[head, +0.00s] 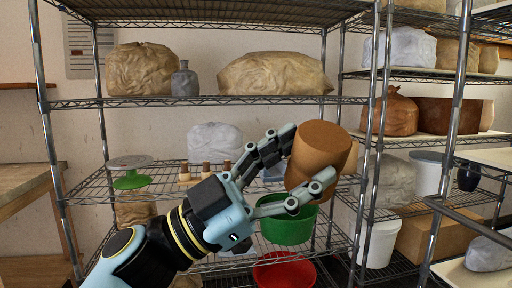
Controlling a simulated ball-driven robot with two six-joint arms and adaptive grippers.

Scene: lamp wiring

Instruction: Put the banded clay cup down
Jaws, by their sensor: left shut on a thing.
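The clay cup (322,150) is a brown, tilted cylinder in the middle of the head view. A lighter top part and a darker lower part show on it. My left gripper (298,170) comes in from the lower left and is shut on the cup, with one finger on its upper left side and one at its lower side. The cup is held in front of the wire shelving. My right gripper is not in view.
A wire shelf (105,187) behind holds a green-based stand (131,180) and small brown-topped pieces. A green bowl (288,230) and a red bowl (284,272) are below the cup. A metal post (369,150) stands right of the cup.

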